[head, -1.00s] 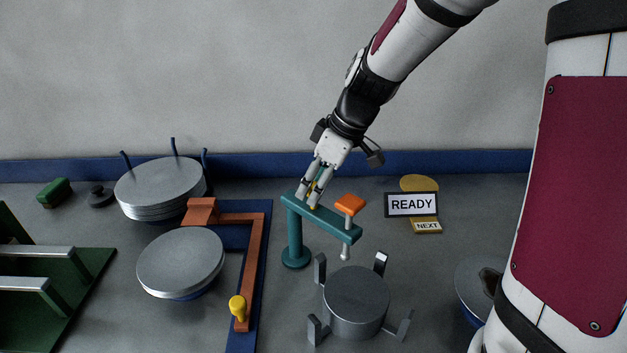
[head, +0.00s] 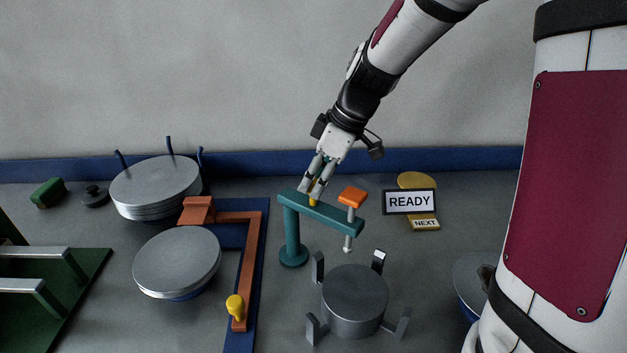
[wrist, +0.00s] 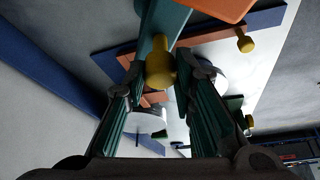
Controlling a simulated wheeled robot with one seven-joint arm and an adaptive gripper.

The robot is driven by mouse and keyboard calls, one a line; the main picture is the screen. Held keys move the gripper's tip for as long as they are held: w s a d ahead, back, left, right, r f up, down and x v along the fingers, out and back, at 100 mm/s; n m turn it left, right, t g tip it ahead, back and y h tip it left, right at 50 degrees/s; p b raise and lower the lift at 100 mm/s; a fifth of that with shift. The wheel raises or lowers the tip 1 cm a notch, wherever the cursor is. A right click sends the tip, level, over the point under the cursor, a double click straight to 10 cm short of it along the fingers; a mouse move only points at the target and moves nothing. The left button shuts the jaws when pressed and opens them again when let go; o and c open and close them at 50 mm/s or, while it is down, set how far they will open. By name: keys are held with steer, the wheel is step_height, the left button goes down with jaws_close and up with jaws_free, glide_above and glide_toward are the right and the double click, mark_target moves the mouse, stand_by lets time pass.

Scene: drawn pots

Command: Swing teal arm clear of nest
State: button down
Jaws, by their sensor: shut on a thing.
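The teal arm (head: 328,214) reaches right and forward from its upright teal post (head: 292,238). It carries an orange block (head: 352,196) on top and a pale pin (head: 348,242) below its free end. My gripper (head: 314,190) is shut on the yellow knob of the teal arm; the knob (wrist: 160,62) shows between the fingers in the wrist view. The grey round nest (head: 354,300), with several upright jaws, stands in front. In the head view the pin hangs just behind the nest's back edge, above its level.
A READY sign (head: 409,201) with a NEXT plate stands to the right. An orange bar (head: 248,270) with a yellow knob lies on a blue base to the left. Disc stacks (head: 156,188) (head: 177,262) and a green rack (head: 60,300) stand further left.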

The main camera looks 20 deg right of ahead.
steer(key=w+d+n+g+b, duration=0.1)
steer(key=w+n+g, duration=0.3)
steer(key=n, duration=0.8)
steer(key=shift+w+d+n+g+b, duration=0.35)
steer(key=shift+w+d, duration=0.5)
steer(key=shift+w, duration=0.45)
steer(key=c, duration=1.3)
jaws_free()
steer(key=shift+c, duration=0.2)
steer(key=v, duration=1.2)
steer(key=shift+d, duration=0.15)
